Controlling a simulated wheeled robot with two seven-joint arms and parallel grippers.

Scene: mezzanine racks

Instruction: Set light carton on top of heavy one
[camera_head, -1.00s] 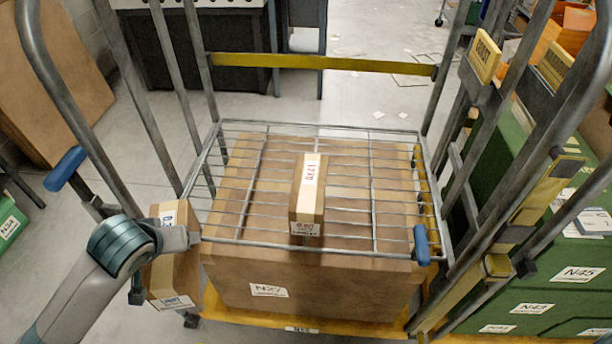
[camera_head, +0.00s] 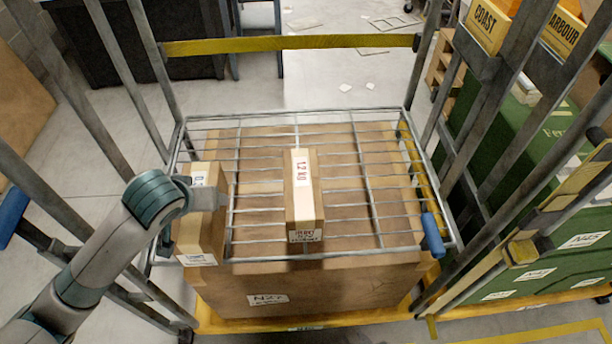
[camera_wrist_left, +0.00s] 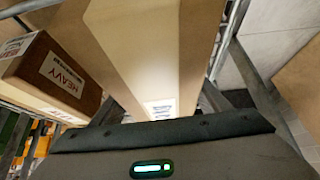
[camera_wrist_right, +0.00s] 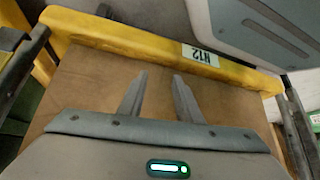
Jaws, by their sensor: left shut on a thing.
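The light carton (camera_head: 210,232) is a small brown box with pale tape and white labels. My left gripper (camera_head: 190,190) is shut on it and holds it upright at the left edge of the wire shelf. In the left wrist view the carton (camera_wrist_left: 155,50) fills the middle, between the fingers. The heavy carton (camera_head: 304,205), marked 12 KG, stands on the wire shelf to the right, apart from the light one. Its HEAVY label faces the left wrist view (camera_wrist_left: 62,75). My right gripper (camera_wrist_right: 158,78) is open and empty; it does not show in the head view.
The wire shelf (camera_head: 345,255) lies inside a roll cage with grey side posts and a yellow strap (camera_head: 290,43). A large carton (camera_head: 330,290) labelled N27 sits below it. Green crates (camera_head: 545,245) stand at the right. The heavy carton's top is clear.

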